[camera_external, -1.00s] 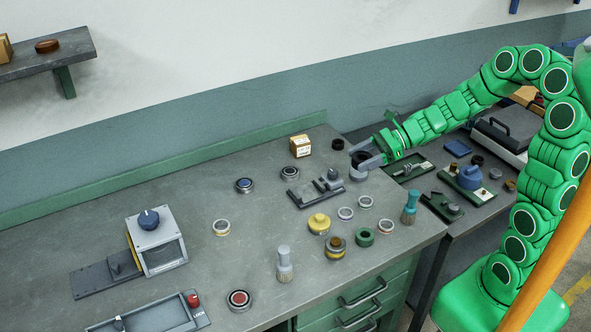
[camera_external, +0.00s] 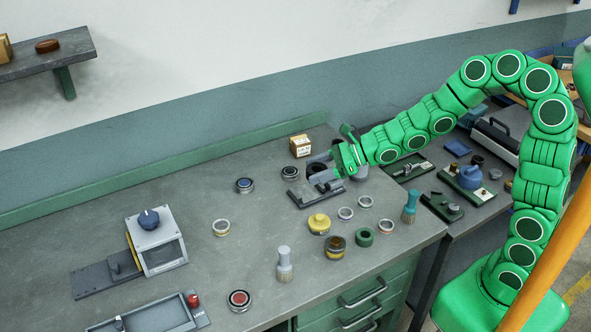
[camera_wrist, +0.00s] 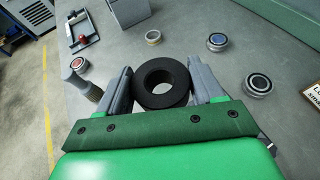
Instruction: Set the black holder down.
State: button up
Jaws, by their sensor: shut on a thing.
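The black holder (camera_wrist: 163,101) is a thick black ring with a round hole. It sits between the two grey fingers of my gripper (camera_wrist: 160,76) in the wrist view, and my gripper is shut on it. In the external view my gripper (camera_external: 320,174) is at the back of the grey workbench (camera_external: 190,215), by the dark fixture plate (camera_external: 300,199). The holder (camera_external: 316,167) is partly hidden by the fingers there. I cannot tell whether it touches the bench or hangs a little above it.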

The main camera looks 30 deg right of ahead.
aim_at(257, 218)
jog(key=s+a+f, duration=0.2)
jog(key=a+f, duration=0.1)
jog(key=a, duration=0.4)
jog(key=shift+m+t+h, duration=0.3)
jog(key=shift+m, duration=0.1)
jog(key=w+a+f, duration=0.1)
jog(key=w+a, duration=0.1)
jog(key=w+a+f, duration=0.2)
jog(key=w, duration=0.1)
jog(key=w+a+f, duration=0.1)
jog(key=w, duration=0.1)
jog(key=shift+w+a+f, duration=0.2)
jog(key=shift+w+a, duration=0.15)
jog(key=shift+a, duration=0.05)
jog(key=f, duration=0.1)
jog(key=w+a+f, duration=0.2)
jog(key=f, duration=0.1)
jog(key=shift+w, duration=0.25)
jog(key=shift+w+a+f, duration=0.2)
jog(key=shift+w+f, duration=0.05)
jog(key=shift+f, duration=0.15)
jog(key=shift+w+a+f, duration=0.15)
jog(key=shift+w+f, duration=0.05)
jog(key=shift+f, duration=1.65)
jog(key=shift+f, duration=0.15)
jog(key=o, duration=1.1)
jog(key=shift+c, duration=0.2)
